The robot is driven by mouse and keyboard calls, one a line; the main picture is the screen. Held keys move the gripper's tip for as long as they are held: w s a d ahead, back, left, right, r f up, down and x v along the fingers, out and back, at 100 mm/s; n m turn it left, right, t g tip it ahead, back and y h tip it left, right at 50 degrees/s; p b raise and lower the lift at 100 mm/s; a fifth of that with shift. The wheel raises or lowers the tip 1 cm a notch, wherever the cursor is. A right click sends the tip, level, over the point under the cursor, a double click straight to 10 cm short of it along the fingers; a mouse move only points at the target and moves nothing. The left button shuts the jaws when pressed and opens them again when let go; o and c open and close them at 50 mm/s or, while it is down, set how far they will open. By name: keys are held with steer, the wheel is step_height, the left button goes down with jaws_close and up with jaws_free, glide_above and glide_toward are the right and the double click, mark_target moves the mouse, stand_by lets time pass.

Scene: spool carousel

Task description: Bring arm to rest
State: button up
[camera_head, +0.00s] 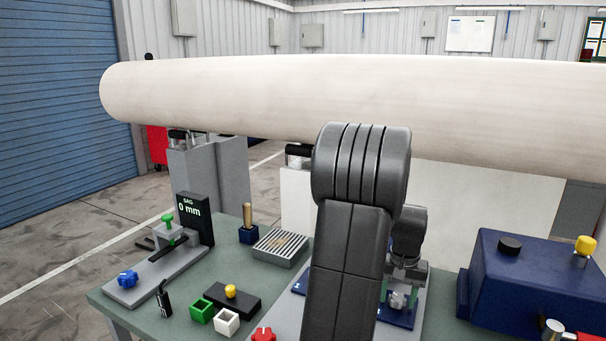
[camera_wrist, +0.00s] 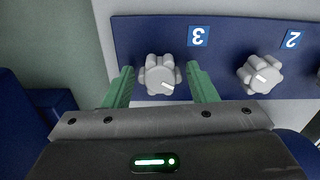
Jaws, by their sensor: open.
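My gripper (camera_wrist: 160,67) is open, its two green fingers on either side of a grey knob (camera_wrist: 160,76) in the wrist view. The knob is by the label 3 (camera_wrist: 198,36) on a blue panel (camera_wrist: 150,28). Gaps show between the knob and both fingers, and its pointer slants towards the lower right. In the head view my gripper (camera_head: 399,288) is low over the panel, right of my large arm link, which hides part of the bench. The gripper's exact height above the panel cannot be told.
A second grey knob (camera_wrist: 259,74) is close on the right by label 2. A large pale roll (camera_head: 250,95) spans behind my arm. A blue box (camera_head: 530,285) stands right; a grey grille (camera_head: 281,247) and a sag gauge (camera_head: 193,220) stand left on the green bench (camera_head: 120,293).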

steer(key=m, duration=0.4)
steer(key=shift+b, duration=0.3)
steer(key=shift+m, duration=1.9)
steer(key=shift+a, duration=0.1)
